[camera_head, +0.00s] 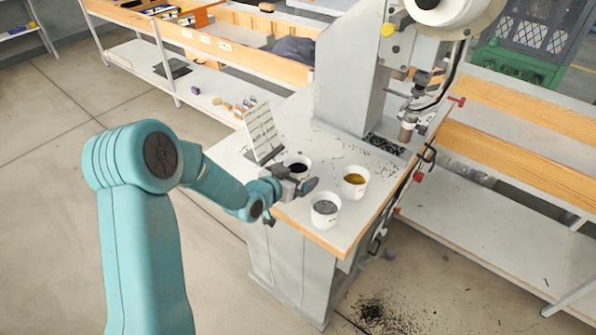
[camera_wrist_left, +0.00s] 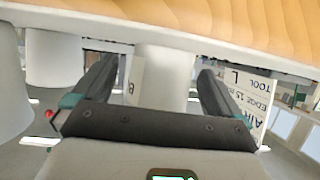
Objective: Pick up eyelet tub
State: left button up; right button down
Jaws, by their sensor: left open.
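Three white tubs stand on the press table. One with dark contents (camera_head: 298,162) is at the back left, one with gold contents (camera_head: 356,184) at the right, one with grey contents (camera_head: 325,217) at the front. My left gripper (camera_head: 295,179) is at the near side of the dark-filled tub and partly hides it. In the left wrist view, which looks upside down, the open fingers (camera_wrist_left: 157,78) have a white tub (camera_wrist_left: 164,62) between or just beyond them. Contact is not clear. Two other tubs show at its left. My right gripper is not in view.
A printed card (camera_head: 263,131) stands just behind the dark-filled tub. The press column (camera_head: 350,70) rises at the back of the table (camera_head: 345,238). A shelf bench (camera_head: 225,50) is at the upper left. Dark bits (camera_head: 375,312) lie on the floor.

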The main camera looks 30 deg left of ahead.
pick_arm(q)
jog(key=shift+w+a+f, duration=0.1)
jog(key=shift+w+f, duration=0.2)
jog(key=shift+w, duration=0.35)
jog(key=c, duration=1.1)
jog(key=shift+r, duration=0.1)
notch_tip(320, 180, up, 20)
jog(key=p, duration=0.1)
jog(key=shift+p, duration=0.4)
